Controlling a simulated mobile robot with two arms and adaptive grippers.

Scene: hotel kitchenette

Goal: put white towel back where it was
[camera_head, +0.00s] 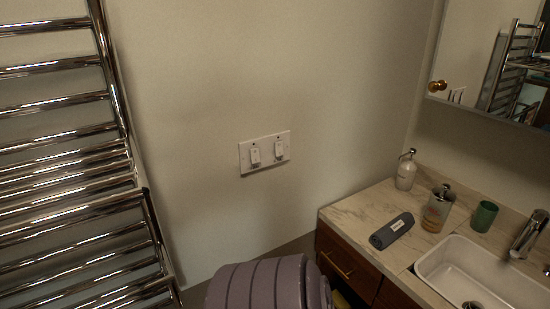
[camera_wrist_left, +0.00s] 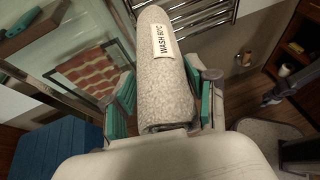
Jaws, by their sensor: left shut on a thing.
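A rolled whitish-grey towel (camera_wrist_left: 168,88) with a "WASH 60°C" label is in the left wrist view. My left gripper (camera_wrist_left: 164,98) is shut on it, with a green pad on each side of the roll. The towel's far end points toward chrome rails (camera_wrist_left: 208,14) at the top of that view. Neither the towel nor the left gripper shows in the head view. My right gripper is not seen clearly in either view.
A chrome towel rail rack (camera_head: 60,165) stands at the left in the head view. The counter (camera_head: 350,212) at the right holds a dark rolled cloth (camera_head: 391,231), bottles, a green cup (camera_head: 484,216) and a sink (camera_head: 470,268). A striped towel (camera_wrist_left: 88,74) hangs left in the wrist view.

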